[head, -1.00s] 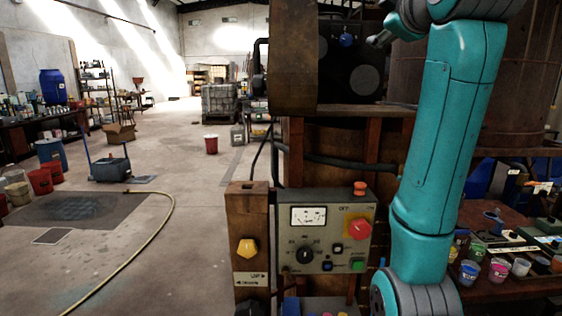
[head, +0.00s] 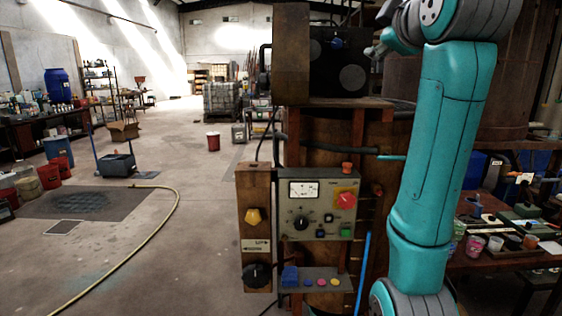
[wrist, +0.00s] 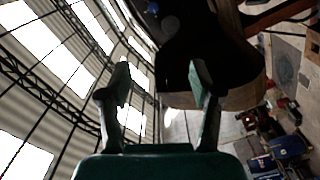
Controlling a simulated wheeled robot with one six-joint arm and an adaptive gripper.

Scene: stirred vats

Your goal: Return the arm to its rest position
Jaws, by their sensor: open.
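My teal arm rises along the right side of the head view, bent at its top edge. My gripper shows in the wrist view (wrist: 160,85), with its two fingers spread apart and nothing between them. Beyond the fingers are a dark, curved housing (wrist: 235,95) and the windowed wall and roof. In the head view the gripper's fingertips are too small and dark to make out near the black machine (head: 340,62).
A control panel (head: 317,210) with a gauge and red knob stands left of my arm, beside a wooden post (head: 254,225). A table with paint cups (head: 475,245) is at the right. A hose (head: 150,235) crosses the open floor at left.

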